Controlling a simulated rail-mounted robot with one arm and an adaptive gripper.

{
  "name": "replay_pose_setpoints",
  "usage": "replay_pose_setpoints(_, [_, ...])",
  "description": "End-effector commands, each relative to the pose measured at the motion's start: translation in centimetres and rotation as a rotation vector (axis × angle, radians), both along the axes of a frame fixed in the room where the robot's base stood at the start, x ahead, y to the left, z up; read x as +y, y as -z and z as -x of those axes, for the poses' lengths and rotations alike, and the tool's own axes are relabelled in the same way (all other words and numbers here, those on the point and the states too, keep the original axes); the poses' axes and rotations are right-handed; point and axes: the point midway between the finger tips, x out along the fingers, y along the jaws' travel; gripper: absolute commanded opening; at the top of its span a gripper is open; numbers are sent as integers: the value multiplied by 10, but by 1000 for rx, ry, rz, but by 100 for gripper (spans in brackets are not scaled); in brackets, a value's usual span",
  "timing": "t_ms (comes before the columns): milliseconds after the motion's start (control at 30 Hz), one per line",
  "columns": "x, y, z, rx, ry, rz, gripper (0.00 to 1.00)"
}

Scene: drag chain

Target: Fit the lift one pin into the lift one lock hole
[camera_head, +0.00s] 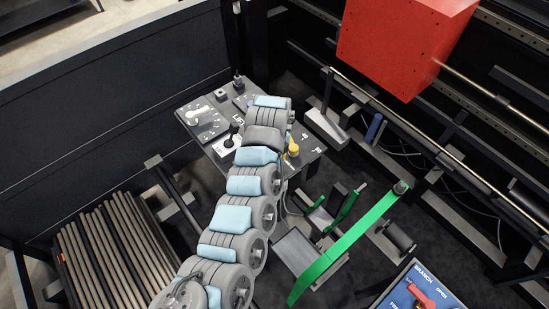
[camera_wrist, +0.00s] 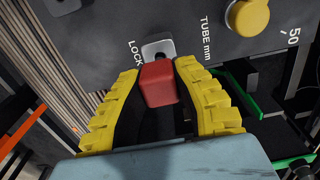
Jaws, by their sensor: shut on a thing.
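In the wrist view, my gripper (camera_wrist: 158,88) has its two yellow ridged fingers shut on a red block-shaped piece, the visible part of the lift one pin (camera_wrist: 158,84). The pin's far end is hidden behind this red part. The lock hole plate (camera_wrist: 152,49) is a pale square beside the word LOCK, with a dark hole partly visible just above the red piece in the picture. I cannot tell whether the pin touches the plate. In the head view, my arm reaches over the grey panel (camera_head: 203,121) and hides my gripper and the pin.
A yellow knob (camera_wrist: 247,17) stands on the panel right of the lock plate. A green bar (camera_head: 345,248) and a red box (camera_head: 401,42) are to the right in the head view. A rack of rods (camera_head: 113,250) lies at lower left.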

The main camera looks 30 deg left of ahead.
Motion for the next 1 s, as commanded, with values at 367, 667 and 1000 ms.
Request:
replay_pose_setpoints(367, [0, 7, 0, -1, 0, -1, 0])
replay_pose_setpoints(667, [0, 14, 0, -1, 1, 0, 0])
replay_pose_setpoints(1000, [-1, 21, 0, 1, 2, 1, 0])
